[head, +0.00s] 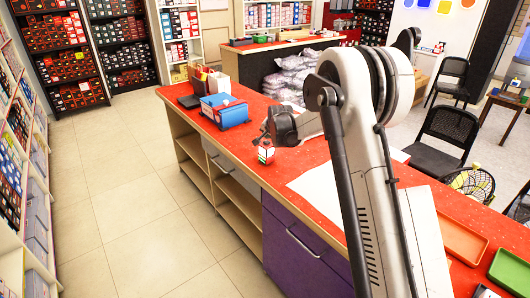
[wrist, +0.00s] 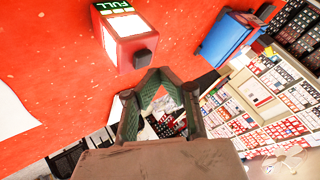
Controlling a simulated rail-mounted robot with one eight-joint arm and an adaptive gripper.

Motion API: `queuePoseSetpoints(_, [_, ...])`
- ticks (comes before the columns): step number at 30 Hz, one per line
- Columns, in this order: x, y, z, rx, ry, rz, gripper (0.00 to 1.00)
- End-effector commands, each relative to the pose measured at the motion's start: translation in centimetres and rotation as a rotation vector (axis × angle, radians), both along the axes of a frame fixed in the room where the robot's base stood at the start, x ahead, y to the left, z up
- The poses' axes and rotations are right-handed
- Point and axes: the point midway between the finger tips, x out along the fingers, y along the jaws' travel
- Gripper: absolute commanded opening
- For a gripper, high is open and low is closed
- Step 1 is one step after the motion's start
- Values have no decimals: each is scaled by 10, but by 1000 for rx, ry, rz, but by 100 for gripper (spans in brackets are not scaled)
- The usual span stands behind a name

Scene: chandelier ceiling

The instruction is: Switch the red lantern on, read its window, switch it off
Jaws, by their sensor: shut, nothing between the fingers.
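The red lantern (wrist: 126,46) stands on the red counter in the wrist view, just beyond my fingertips. A dark square knob or button (wrist: 144,56) sticks out of its near face. A pale panel shows on one side. Above that panel, a green window (wrist: 113,6) shows the letters "FULL", cut by the frame's top edge. In the head view the lantern (head: 266,152) is small, with white and green faces, below my wrist. My gripper (wrist: 160,72) is shut and empty, its fingertips together, close to the knob but apparently apart from it.
A blue box (head: 224,111) stands farther along the counter (head: 258,104); it also shows in the wrist view (wrist: 228,34). White sheets (head: 318,185) lie right of the lantern. Green (head: 511,270) and orange (head: 461,240) trays lie at the near right. Floor is clear left of the counter.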

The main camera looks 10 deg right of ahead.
Motion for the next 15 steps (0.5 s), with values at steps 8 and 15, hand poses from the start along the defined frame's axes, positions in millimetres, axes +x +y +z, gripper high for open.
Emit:
queuePoseSetpoints(8, [0,0,21,0,0,0,0])
queuePoseSetpoints(15, [0,0,41,0,0,0,0])
